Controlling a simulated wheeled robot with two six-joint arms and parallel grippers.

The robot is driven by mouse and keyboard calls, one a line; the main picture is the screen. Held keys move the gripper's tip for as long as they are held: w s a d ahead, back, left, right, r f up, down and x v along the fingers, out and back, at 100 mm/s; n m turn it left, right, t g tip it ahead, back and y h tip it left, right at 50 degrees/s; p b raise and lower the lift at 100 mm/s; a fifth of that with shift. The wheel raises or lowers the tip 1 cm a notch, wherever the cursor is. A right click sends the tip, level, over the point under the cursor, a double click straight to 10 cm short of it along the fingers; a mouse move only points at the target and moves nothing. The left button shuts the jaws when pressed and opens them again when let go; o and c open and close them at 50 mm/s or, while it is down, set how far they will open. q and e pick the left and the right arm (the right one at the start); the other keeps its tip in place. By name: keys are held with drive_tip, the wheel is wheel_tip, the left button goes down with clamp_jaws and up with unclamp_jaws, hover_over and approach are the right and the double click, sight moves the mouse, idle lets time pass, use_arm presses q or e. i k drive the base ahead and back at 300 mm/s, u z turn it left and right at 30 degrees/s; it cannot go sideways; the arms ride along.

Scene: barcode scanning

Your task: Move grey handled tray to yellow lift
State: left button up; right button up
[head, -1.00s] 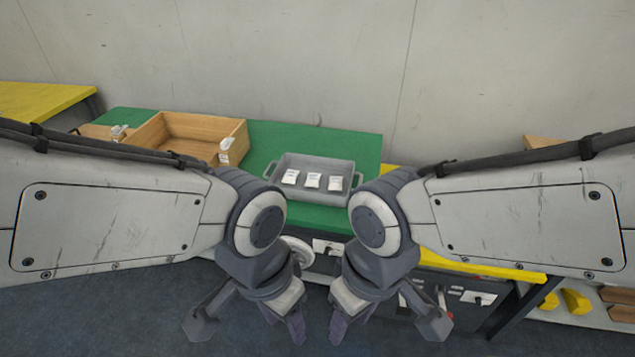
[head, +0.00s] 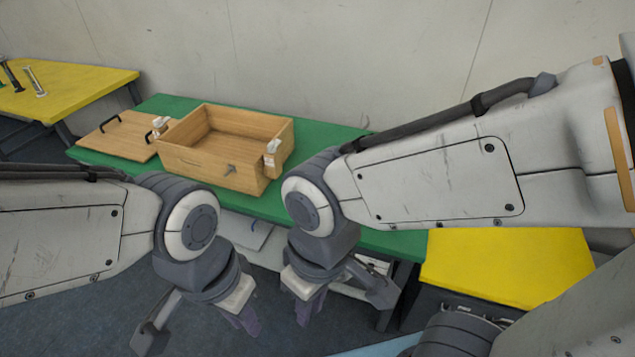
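The grey handled tray is not visible now; my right arm covers part of the green table (head: 395,243), where the tray may be hidden. My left gripper (head: 242,318) points down in front of the table, and nothing shows in it. My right gripper (head: 306,306) also points down at the table's front, with nothing visible in it. Their finger gaps are unclear. A yellow surface (head: 510,265) lies at the right beside the green table. A yellow table (head: 75,85) stands at the far left. I cannot tell which, if either, is the lift.
An open wooden box (head: 215,170) stands on the green table, with a white-topped item (head: 271,158) at its right corner. A wooden board with black handles (head: 118,137) lies left of it. A wall runs behind.

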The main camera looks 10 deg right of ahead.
sight(509, 243)
drive_tip(key=u, duration=0.3)
drive_tip(key=i, duration=0.8)
drive_tip(key=z, duration=0.65)
drive_tip(key=i, duration=0.8)
drive_tip(key=z, duration=0.85)
